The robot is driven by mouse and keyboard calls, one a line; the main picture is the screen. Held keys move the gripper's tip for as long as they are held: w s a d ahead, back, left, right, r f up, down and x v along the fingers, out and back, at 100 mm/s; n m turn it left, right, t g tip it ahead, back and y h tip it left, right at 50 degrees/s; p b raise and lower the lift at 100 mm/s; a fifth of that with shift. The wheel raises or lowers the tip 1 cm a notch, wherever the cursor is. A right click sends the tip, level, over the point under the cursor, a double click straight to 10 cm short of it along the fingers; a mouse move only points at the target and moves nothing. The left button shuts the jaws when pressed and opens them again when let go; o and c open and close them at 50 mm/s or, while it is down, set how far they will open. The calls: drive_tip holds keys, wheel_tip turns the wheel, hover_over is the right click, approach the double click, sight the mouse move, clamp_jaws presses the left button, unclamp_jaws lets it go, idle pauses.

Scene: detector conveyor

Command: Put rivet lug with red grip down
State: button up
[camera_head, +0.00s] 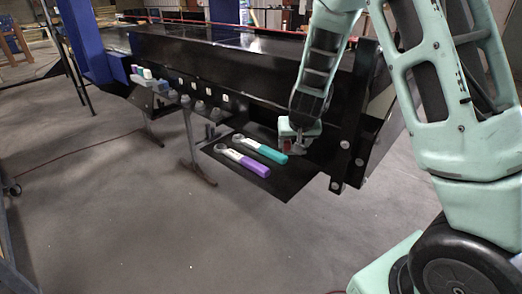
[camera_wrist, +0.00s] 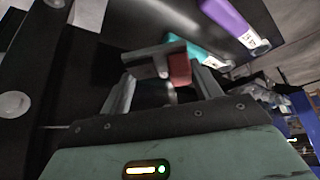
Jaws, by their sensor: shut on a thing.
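My gripper (camera_head: 295,140) is over the right part of a black shelf (camera_head: 285,190) on the side of the dark conveyor. I cannot tell whether the lug touches the shelf.
A teal-handled tool (camera_head: 265,150) and a purple-handled tool (camera_head: 246,163) lie side by side on the shelf, left of my gripper. A bolted black post (camera_head: 350,155) stands close on the right. Several small parts sit on another shelf farther left.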

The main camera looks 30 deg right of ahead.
wheel_tip(320, 180, down, 5)
drive_tip(key=shift+w+d+b, duration=0.1)
drive_tip(key=shift+b, duration=0.35)
drive_tip(key=shift+f, duration=2.45)
drive_tip(key=shift+f, duration=0.15)
drive_tip(key=o, duration=1.1)
drive_tip(key=shift+c, duration=0.2)
